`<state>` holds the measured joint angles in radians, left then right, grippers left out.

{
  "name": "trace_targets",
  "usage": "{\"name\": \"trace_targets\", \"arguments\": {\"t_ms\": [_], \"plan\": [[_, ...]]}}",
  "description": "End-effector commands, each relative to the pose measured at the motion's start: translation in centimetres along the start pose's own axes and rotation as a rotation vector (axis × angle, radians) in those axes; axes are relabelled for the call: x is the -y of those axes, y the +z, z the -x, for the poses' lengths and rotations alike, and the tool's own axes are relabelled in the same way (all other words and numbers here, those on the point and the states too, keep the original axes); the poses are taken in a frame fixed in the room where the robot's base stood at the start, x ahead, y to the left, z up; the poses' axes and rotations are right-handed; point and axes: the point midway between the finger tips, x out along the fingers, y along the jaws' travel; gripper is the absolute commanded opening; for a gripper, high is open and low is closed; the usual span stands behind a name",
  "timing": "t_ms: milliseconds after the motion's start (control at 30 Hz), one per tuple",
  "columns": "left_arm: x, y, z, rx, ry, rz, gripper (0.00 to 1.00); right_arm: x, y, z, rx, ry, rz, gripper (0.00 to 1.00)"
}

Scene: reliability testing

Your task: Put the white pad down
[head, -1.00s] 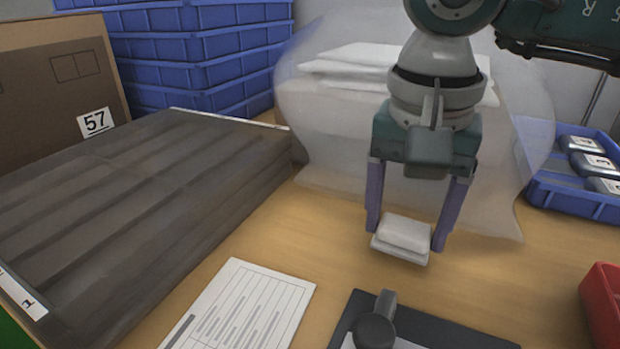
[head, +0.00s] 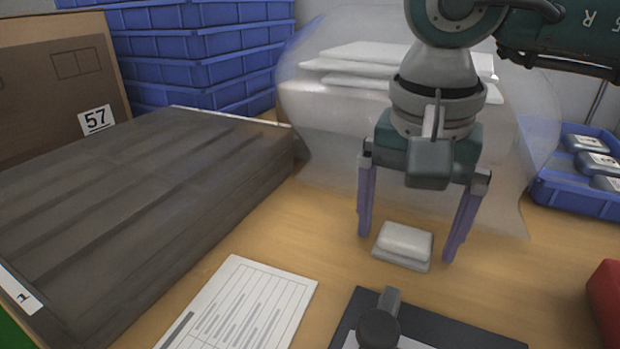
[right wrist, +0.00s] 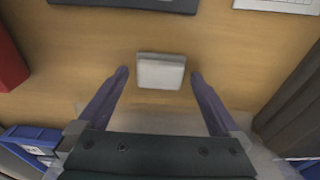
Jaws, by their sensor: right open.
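The white pad (head: 405,241) lies flat on the wooden table, below and between the fingers of my right gripper (head: 406,247). It has a raised white top and a slightly wider greyish base. My right gripper is open, with a gap on each side of the pad. In the right wrist view the pad (right wrist: 161,71) sits between the two spread fingertips of my right gripper (right wrist: 159,74), apart from both. My left gripper is not in view.
A dark grooved case (head: 130,200) fills the left. A printed sheet (head: 245,305) and a black clipboard (head: 455,333) lie in front. A clear plastic bag with white packs (head: 375,65) stands behind. A blue tray (head: 575,198) and a red bin (head: 606,295) are at right.

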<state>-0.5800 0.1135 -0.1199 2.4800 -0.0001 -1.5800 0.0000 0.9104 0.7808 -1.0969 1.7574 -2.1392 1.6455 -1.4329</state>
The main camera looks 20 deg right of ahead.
Motion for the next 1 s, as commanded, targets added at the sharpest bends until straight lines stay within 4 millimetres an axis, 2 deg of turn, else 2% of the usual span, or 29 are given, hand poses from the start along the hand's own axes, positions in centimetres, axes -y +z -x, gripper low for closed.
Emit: {"name": "trace_targets", "arguments": {"t_ms": [233, 500, 633, 800, 1000], "plan": [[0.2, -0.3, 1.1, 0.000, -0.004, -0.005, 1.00, 0.1, -0.1, 1.4, 0.000, -0.004, 0.001, 1.00], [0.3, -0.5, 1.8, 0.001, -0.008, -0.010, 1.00, 0.4, -1.1, 7.1, -0.003, -0.004, 0.001, 1.00], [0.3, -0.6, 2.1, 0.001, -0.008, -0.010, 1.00, 0.4, -1.0, 9.1, -0.001, -0.003, 0.001, 1.00], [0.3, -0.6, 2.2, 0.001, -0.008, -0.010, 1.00, 0.3, -1.0, 10.3, 0.000, -0.002, 0.000, 1.00], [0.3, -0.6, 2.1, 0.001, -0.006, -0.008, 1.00, 0.3, -1.0, 10.4, 0.001, 0.000, 0.000, 1.00]]}}
